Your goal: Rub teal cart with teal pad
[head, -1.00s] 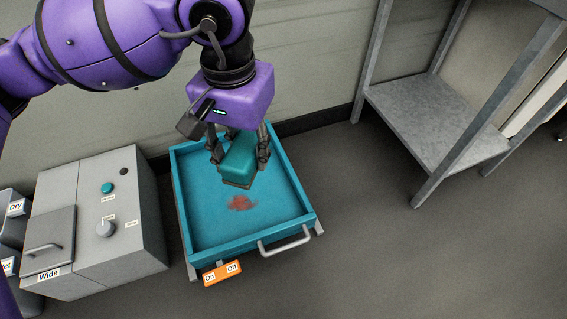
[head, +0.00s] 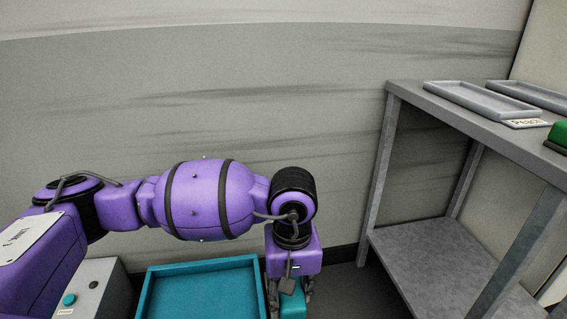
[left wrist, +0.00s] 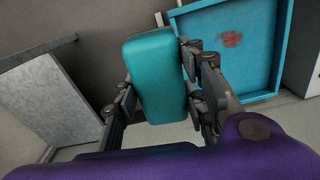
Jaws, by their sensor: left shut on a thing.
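The teal pad (left wrist: 154,75) is a rounded block held between the fingers of my left gripper (left wrist: 160,105), which is shut on it. In the head view the pad (head: 293,303) shows at the bottom edge, below my left gripper (head: 290,285). The teal cart (head: 203,264) is a shallow open tray, cut off by the bottom of the head view. The pad is at the cart's right side there and looks outside its rim. In the left wrist view the cart (left wrist: 262,75) has a reddish-brown stain (left wrist: 230,39) on its floor. My right gripper is not in view.
A grey metal shelf unit (head: 430,255) stands at the right, with grey trays (head: 480,100) and a green object (head: 558,133) on top. A grey control box (head: 95,285) stands left of the cart. A wall is behind.

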